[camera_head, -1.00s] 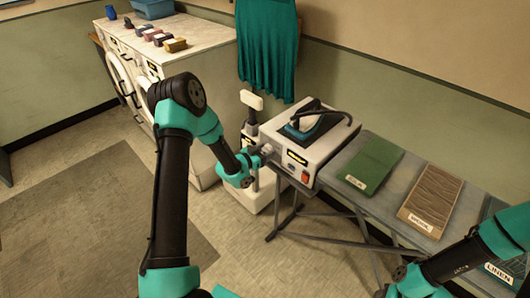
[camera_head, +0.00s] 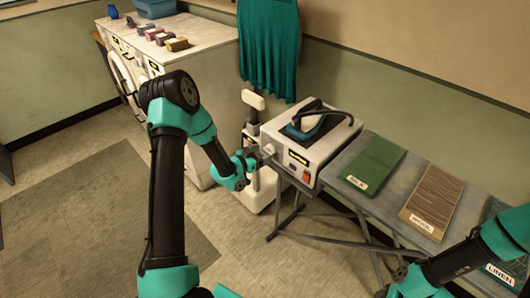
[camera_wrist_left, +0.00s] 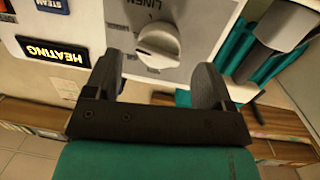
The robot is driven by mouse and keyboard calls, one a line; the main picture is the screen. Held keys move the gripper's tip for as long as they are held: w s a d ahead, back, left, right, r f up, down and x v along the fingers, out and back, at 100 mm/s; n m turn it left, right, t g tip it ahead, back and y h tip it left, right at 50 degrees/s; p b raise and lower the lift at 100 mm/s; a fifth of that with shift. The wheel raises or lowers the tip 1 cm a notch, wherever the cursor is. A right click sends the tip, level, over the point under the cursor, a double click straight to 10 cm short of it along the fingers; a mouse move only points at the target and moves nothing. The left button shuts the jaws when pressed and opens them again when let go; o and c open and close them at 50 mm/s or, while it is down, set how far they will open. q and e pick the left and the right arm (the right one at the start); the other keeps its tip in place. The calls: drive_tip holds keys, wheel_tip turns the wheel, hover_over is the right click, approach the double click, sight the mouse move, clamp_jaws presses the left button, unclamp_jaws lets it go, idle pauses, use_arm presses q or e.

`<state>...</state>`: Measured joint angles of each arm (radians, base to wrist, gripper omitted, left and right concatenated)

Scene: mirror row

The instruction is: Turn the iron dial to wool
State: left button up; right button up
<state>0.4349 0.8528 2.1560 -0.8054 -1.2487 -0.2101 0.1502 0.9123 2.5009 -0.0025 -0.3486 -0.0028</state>
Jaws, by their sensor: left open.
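The iron dial (camera_wrist_left: 158,44) is a white round knob with a raised grip bar, on the pale front panel of the iron station (camera_head: 320,150). In the left wrist view the word LINEN appears upside down beyond the dial; the other fabric marks are too small to read, and I cannot tell which one the dial points at. My left gripper (camera_wrist_left: 160,72) is open, with one dark finger on each side of the dial and visible gaps. In the head view, this gripper (camera_head: 260,158) is at the station's left end. My right gripper is out of view.
A lit HEATING display (camera_wrist_left: 53,52) and a STEAM label (camera_wrist_left: 52,5) are beside the dial. The iron (camera_head: 302,130) rests on the station. Green (camera_head: 372,165) and brown (camera_head: 432,200) cloths lie on the ironing board. A teal garment (camera_head: 268,50) hangs behind.

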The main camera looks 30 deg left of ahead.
use_arm(q)
drive_tip(key=v, duration=1.4)
drive_tip(key=shift+s, duration=0.3)
drive_tip(key=s+d+f+n+g+y, duration=0.2)
drive_tip(key=d+f+n+g, duration=0.1)
drive_tip(key=d+f+g, duration=0.55)
drive_tip(key=s+d+f+n+g, duration=0.3)
drive_tip(key=s+d+f+g, duration=0.3)
drive_tip(key=s+d, duration=0.4)
drive_tip(key=s, duration=0.2)
drive_tip(key=shift+s+d+f+y, duration=0.15)
drive_tip(key=shift+s+d+y, duration=0.15)
drive_tip(key=shift+d, duration=0.1)
